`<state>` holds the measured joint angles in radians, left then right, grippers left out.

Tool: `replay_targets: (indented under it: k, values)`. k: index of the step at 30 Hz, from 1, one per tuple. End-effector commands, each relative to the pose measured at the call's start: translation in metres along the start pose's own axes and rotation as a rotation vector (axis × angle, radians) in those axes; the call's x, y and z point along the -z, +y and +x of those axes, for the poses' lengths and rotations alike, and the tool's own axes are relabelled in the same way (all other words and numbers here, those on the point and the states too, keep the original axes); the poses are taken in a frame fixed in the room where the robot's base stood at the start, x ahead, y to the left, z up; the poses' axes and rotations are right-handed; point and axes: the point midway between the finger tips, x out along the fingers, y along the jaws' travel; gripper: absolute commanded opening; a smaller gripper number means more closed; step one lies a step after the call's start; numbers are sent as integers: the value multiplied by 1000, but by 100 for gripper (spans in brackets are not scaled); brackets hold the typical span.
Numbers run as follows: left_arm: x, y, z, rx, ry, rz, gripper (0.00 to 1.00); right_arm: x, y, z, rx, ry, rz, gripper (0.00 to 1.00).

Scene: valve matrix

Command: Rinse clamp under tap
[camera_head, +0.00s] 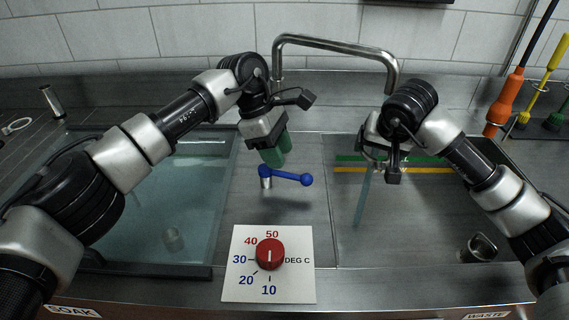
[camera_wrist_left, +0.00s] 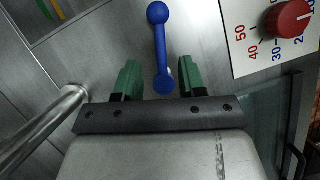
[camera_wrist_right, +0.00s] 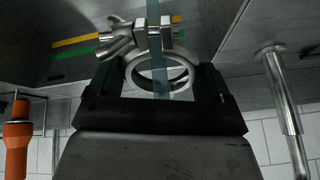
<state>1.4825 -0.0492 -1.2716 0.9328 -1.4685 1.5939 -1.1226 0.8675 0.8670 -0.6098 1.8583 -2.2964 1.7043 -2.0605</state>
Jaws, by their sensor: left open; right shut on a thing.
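A steel clamp (camera_wrist_right: 134,77), a ring with a wing nut (camera_wrist_right: 118,38), sits between the dark fingers of my right gripper (camera_head: 376,160), which is shut on it. A pale blue stream of water (camera_head: 362,200) falls below the tap spout (camera_head: 335,44). In the right wrist view the stream (camera_wrist_right: 160,50) crosses the clamp's ring. My left gripper (camera_head: 272,155) is open and empty, its green fingers above the blue tap lever (camera_head: 291,177). In the left wrist view the lever (camera_wrist_left: 160,45) extends ahead from between the fingertips, with gaps on both sides.
A water-filled soak basin (camera_head: 150,205) lies at left, and a waste basin (camera_head: 420,220) with a metal cup (camera_head: 480,248) at right. A red temperature knob (camera_head: 270,253) is on a white plate at the front.

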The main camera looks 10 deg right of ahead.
Motion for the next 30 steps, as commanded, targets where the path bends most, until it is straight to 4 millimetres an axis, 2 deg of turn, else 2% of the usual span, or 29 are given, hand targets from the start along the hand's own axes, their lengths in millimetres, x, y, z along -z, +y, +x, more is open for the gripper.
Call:
replay_targets:
  k: [1,6,12,17,30]
  values:
    - [0,1,-13,-5,0,0,40,0,0,0,1,1,0,54]
    - [0,1,-48,-3,0,0,40,0,0,0,1,1,0,54]
    - [0,1,-71,-2,-1,-1,40,0,0,0,0,1,0,54]
    - [0,0,-77,0,-2,1,40,0,0,0,0,1,0,54]
    - [0,0,-76,0,-1,1,40,0,0,0,0,1,0,54]
